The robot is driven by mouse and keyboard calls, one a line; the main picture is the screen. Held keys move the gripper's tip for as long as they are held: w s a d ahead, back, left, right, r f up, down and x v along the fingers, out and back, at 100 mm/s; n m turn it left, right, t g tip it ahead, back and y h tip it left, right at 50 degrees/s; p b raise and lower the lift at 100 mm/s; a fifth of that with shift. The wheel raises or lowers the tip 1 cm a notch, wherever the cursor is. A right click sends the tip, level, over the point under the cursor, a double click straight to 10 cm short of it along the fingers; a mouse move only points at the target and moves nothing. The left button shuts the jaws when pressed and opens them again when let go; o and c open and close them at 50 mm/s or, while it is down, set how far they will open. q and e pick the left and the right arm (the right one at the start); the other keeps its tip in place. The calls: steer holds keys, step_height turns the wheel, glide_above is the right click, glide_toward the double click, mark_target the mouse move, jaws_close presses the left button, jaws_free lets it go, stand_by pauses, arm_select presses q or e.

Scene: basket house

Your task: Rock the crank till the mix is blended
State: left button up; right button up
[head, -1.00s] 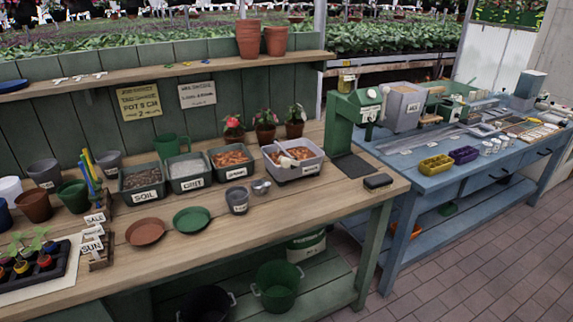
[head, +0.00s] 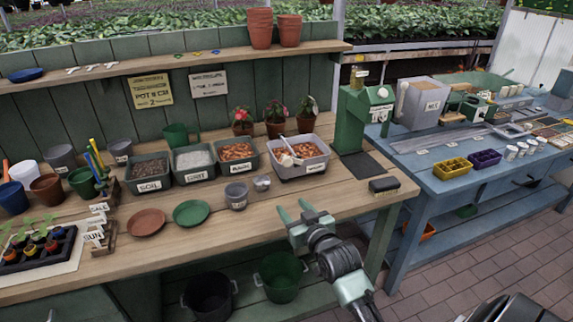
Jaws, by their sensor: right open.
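A grey box-shaped bin (head: 424,103) with a small white label stands on the blue table at the right; the label is too small to read surely. Brown and green parts (head: 462,108) beside it may include a crank, but I cannot tell. A green upright machine (head: 362,118) with a light fitting stands at the wooden bench's right end. A grey tub (head: 300,160) on the bench holds a brown mix and a scoop. My right gripper (head: 297,213) is open and empty near the bench's front edge, in front of the tub and well left of the bin. My left gripper is out of view.
Open bins of soil (head: 150,171), grit (head: 194,164) and brown material (head: 237,156) stand on the wooden bench (head: 255,220). Two saucers, a grey cup (head: 236,195) and a dark brush (head: 384,185) lie toward the front. Yellow (head: 452,168) and purple (head: 485,159) trays sit on the blue table.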

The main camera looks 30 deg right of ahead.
steer(key=m+t+h, duration=0.1)
steer(key=t, duration=0.1)
glide_toward(288, 164)
steer(key=p+x, duration=0.1)
steer(key=x, duration=0.7)
steer(key=shift+w, duration=0.15)
jaws_close()
stand_by(0.9)
